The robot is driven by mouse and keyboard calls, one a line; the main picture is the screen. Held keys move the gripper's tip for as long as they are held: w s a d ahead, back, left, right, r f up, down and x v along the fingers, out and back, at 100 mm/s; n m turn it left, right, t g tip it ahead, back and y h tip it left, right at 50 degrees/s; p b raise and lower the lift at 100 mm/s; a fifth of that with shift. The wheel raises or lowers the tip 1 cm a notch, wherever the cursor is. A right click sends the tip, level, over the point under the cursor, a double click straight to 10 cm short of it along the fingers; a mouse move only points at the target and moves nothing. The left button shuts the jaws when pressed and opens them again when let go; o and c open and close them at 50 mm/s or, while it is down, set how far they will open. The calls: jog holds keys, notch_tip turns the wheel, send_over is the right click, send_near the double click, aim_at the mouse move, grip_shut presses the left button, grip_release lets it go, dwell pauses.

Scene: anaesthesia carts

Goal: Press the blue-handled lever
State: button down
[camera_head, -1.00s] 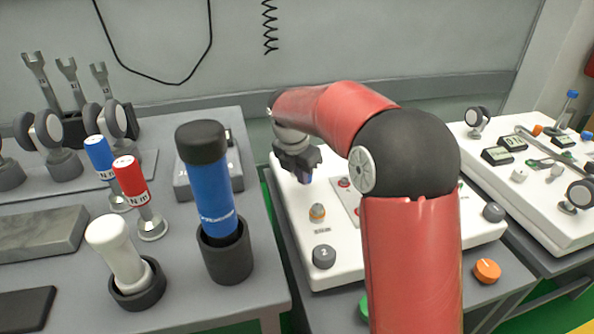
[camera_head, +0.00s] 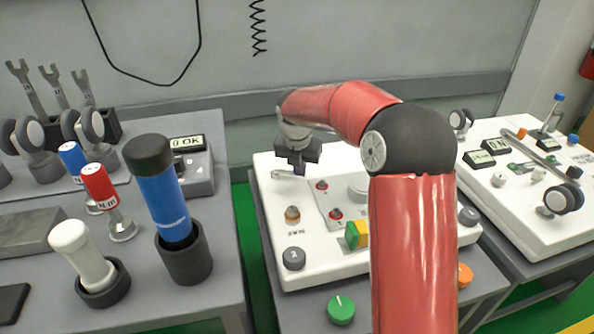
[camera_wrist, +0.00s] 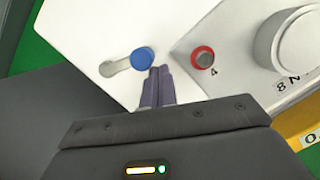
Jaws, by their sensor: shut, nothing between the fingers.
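The blue-handled lever (camera_wrist: 141,58) shows in the wrist view as a round blue knob on a short grey arm, on the white panel. In the head view only its grey arm (camera_head: 284,175) shows, just left of my gripper; its blue knob is hidden there. My gripper (camera_wrist: 160,70) is shut with nothing between the fingers. In the wrist view its fingertips are right beside the blue knob, on its right; I cannot tell whether they touch it. In the head view my gripper (camera_head: 299,172) points down over the panel's back left part.
A red button (camera_wrist: 203,57) lies just right of the fingertips. The white panel (camera_head: 345,262) also carries a grey knob (camera_head: 294,258) and a yellow-green switch (camera_head: 356,235). A blue cylinder (camera_head: 166,208) stands on the left cart. Another panel (camera_head: 533,224) stands right.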

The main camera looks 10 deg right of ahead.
jog(key=shift+w+d, duration=0.25)
jog(key=shift+w, duration=0.1)
dwell(0.4)
jog(key=shift+r, duration=0.15)
